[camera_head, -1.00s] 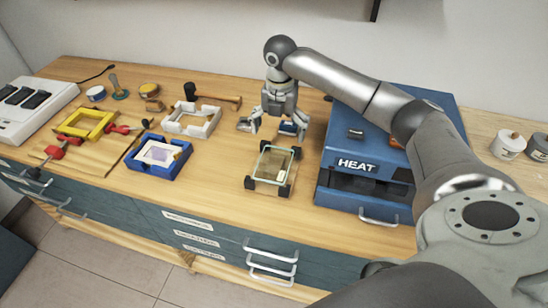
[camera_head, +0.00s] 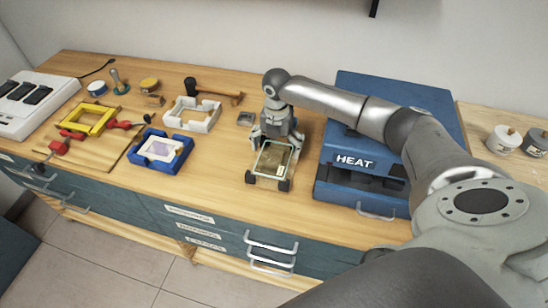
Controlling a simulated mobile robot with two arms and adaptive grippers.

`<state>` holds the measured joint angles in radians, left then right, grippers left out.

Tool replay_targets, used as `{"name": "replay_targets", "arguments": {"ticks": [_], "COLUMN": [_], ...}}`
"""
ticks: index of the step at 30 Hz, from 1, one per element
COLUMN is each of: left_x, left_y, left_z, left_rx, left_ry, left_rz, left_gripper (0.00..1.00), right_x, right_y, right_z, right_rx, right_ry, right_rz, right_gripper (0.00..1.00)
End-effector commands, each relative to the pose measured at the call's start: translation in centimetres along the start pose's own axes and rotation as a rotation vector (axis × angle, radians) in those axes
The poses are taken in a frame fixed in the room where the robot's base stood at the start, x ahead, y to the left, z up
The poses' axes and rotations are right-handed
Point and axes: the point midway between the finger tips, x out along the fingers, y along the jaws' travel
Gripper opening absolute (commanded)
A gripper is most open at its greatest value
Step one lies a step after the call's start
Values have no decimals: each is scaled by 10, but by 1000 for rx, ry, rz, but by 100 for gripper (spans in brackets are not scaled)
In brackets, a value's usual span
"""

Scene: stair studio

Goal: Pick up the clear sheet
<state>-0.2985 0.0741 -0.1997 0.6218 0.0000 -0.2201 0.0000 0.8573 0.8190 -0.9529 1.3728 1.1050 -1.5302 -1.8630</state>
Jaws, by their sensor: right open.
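The clear sheet (camera_head: 275,159) is a see-through rectangle with pale edges on a small stand with dark corner blocks, left of the blue heater box. My right gripper (camera_head: 274,146) is open, pointing down at the sheet's back end, with one finger at each side. Its fingers hide the back corners of the stand. I cannot tell whether the fingers touch the sheet. My left gripper is not in view.
The blue heater (camera_head: 340,180) marked HEAT stands close on the right. A white frame (camera_head: 190,115), a blue frame (camera_head: 181,163) and a yellow frame (camera_head: 105,117) lie leftward. The bench front left of the stand is clear.

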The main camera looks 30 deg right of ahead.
Motion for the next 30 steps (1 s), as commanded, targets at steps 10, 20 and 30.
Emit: {"name": "replay_targets", "arguments": {"ticks": [10, 20, 30], "left_x": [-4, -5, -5], "left_y": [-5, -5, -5], "left_z": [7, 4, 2], "left_rx": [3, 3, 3], "left_ry": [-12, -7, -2], "left_rz": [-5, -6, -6], "left_gripper": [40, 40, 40], "right_x": [3, 5, 5], "right_y": [0, 0, 0], "right_z": [0, 0, 0], "right_rx": [1, 1, 0], "right_ry": [1, 1, 0], "right_rz": [-1, 0, 0], "right_gripper": [100, 100, 61]}}
